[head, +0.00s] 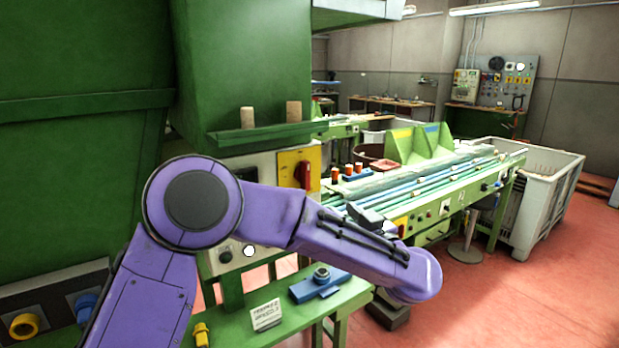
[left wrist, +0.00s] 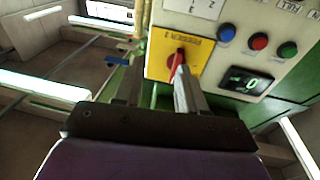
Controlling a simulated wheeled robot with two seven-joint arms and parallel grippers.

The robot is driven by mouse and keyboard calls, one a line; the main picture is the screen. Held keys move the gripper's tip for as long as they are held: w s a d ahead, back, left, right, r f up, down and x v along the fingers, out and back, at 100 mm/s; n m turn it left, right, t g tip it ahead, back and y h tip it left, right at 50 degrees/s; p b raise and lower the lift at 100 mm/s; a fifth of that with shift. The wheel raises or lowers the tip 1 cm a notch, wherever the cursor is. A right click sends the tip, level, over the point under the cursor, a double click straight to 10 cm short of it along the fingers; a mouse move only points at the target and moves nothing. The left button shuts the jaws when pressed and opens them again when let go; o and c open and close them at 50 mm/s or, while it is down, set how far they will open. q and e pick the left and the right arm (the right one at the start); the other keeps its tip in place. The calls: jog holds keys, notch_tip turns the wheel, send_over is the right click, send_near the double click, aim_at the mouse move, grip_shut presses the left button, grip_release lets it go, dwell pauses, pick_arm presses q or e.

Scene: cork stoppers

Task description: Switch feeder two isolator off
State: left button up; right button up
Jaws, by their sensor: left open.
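The isolator is a yellow plate (head: 285,168) with a red rotary handle (head: 304,174) on the green machine's pale panel, left of centre in the head view. The handle looks about upright there. The left wrist view shows the yellow plate (left wrist: 158,52) and red handle (left wrist: 178,63) close ahead; the plate's feeder label is too blurred to read surely. My left gripper (left wrist: 157,78) is open, its fingers pointing at the plate, the right finger overlapping the handle's lower end in the picture. Contact cannot be told. In the head view it is mostly hidden behind my purple forearm. My right gripper is not in view.
Blue, red (left wrist: 259,42) and green buttons and a small display (left wrist: 245,84) sit beside the isolator. A green shelf (head: 262,133) with two corks is above it. A bench below holds a blue fixture (head: 318,286) and a card (head: 266,315). Red floor lies open at right.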

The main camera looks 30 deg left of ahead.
aim_at(308, 170)
pick_arm(q)
notch_tip(308, 170, up, 8)
jog(key=s+a+n+g, duration=0.1)
jog(key=s+n+g, duration=0.1)
jog(key=g, duration=0.1)
jog(key=p+x, duration=0.4)
jog(key=x, duration=0.5)
jog(key=shift+w+a+f, duration=0.1)
jog(key=shift+a, duration=0.25)
jog(key=shift+w+f, duration=0.1)
jog(key=shift+w, duration=0.05)
grip_shut()
